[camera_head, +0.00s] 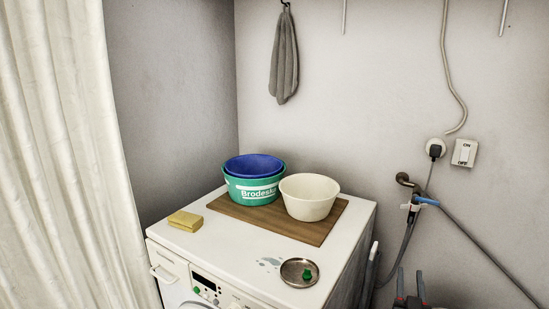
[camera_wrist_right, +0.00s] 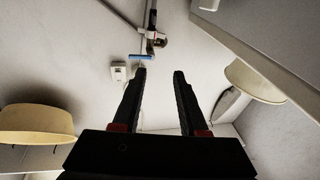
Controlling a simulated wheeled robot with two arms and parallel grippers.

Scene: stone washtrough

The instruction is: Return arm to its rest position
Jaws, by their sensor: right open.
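My right gripper (camera_head: 410,286) shows at the bottom right of the head view, low beside the washing machine, with its two dark fingers pointing up. In the right wrist view its fingers (camera_wrist_right: 160,76) are apart, with nothing between them. No object touches the fingertips. My left gripper is not in view.
The white washing machine (camera_head: 222,247) carries a wooden board (camera_head: 255,222), a blue bowl (camera_head: 254,163) nested in a green one (camera_head: 238,190), a cream bowl (camera_head: 310,197), a yellow sponge (camera_head: 185,221) and a metal dish (camera_head: 292,277). A wall tap (camera_head: 404,179) and hose (camera_head: 398,258) are near the right gripper.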

